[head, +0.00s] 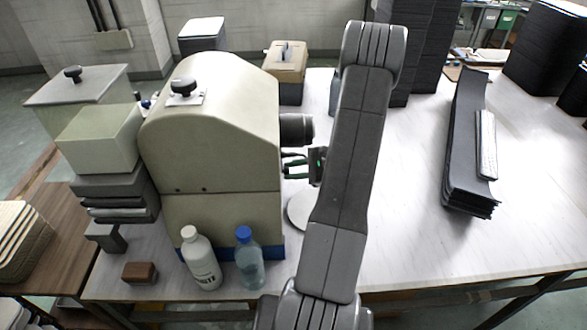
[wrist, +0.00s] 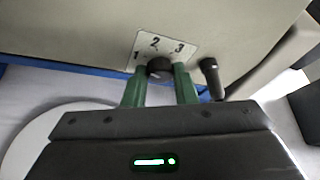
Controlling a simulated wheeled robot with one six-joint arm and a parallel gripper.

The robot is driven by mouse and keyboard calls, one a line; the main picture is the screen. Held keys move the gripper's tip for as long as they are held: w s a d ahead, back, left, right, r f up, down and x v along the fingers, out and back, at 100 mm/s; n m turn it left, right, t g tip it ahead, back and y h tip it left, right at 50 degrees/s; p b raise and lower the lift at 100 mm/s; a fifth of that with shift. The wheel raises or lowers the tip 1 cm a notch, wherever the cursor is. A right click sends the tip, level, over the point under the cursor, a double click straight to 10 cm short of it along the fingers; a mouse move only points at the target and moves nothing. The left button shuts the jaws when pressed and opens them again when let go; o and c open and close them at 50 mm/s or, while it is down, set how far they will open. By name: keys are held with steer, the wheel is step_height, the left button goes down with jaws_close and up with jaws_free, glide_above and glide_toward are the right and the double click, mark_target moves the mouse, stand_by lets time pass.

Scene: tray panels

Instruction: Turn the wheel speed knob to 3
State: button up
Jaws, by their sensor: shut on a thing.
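The wheel speed knob (wrist: 159,70) is a small dark round knob on the beige machine's side, in the wrist view. A white dial plate (wrist: 168,45) around its top carries 1 at left, 2 at top and 3 at right. My gripper (wrist: 160,82) has its green fingers on both sides of the knob, shut on it. The knob's pointer is too small and dark to read surely. In the head view my gripper (head: 297,165) reaches the right side of the beige machine (head: 215,140); the knob is hidden there.
A black handle (wrist: 211,78) sticks out just right of the fingers. A white disc (wrist: 40,130) lies below left. Two bottles, one white (head: 202,262) and one clear with a blue cap (head: 248,262), stand before the machine. Dark stacked sheets (head: 468,150) lie at right.

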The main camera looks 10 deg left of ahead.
steer(key=shift+w+a+f+m+g+p, duration=0.15)
steer(key=shift+m+g+p, duration=0.55)
steer(key=shift+m+g, duration=1.3)
steer(key=shift+w+d+r+m+g+p, duration=0.1)
steer(key=shift+w+m+g+p, duration=0.2)
steer(key=shift+m+g+p, duration=1.5)
steer(key=shift+w+a+f+m+g+b, duration=0.3)
steer(key=shift+m+g, duration=0.8)
steer(key=shift+m, duration=2)
steer(key=shift+s+d+r, duration=0.1)
steer(key=shift+d+r, duration=0.1)
steer(key=shift+d, duration=0.05)
steer(key=o, duration=1)
